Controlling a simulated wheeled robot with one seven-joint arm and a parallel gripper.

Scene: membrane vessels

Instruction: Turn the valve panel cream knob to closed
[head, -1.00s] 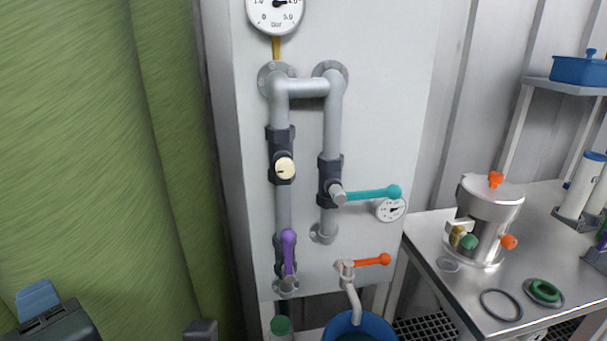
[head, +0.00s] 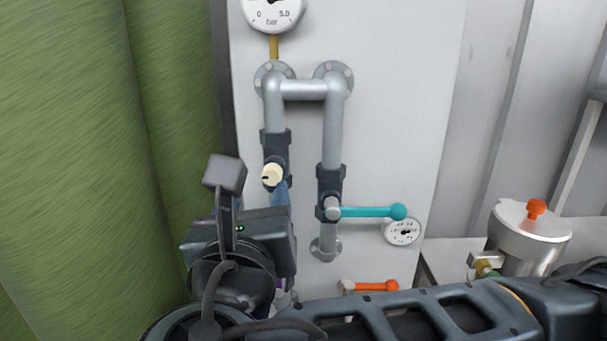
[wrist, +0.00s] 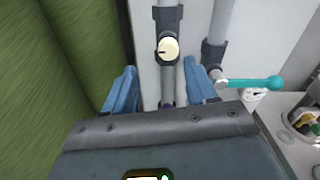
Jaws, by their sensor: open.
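The cream knob (head: 272,175) is a small round knob with a dark mark, on a dark valve body on the left vertical pipe of the white valve panel (head: 400,120). In the wrist view the knob (wrist: 168,49) sits ahead of my gripper (wrist: 160,88), roughly centred between the two blue fingers. The fingers are spread apart and empty, short of the knob. In the head view my gripper's body (head: 240,245) is just below and left of the knob, and a blue finger shows close beneath it.
A teal lever (head: 370,212) points right from the second pipe, beside a small gauge (head: 403,231). An orange lever (head: 372,286) is lower down, and the purple lever is mostly hidden by my arm. A steel vessel (head: 530,235) stands right. Green curtain (head: 80,130) hangs left.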

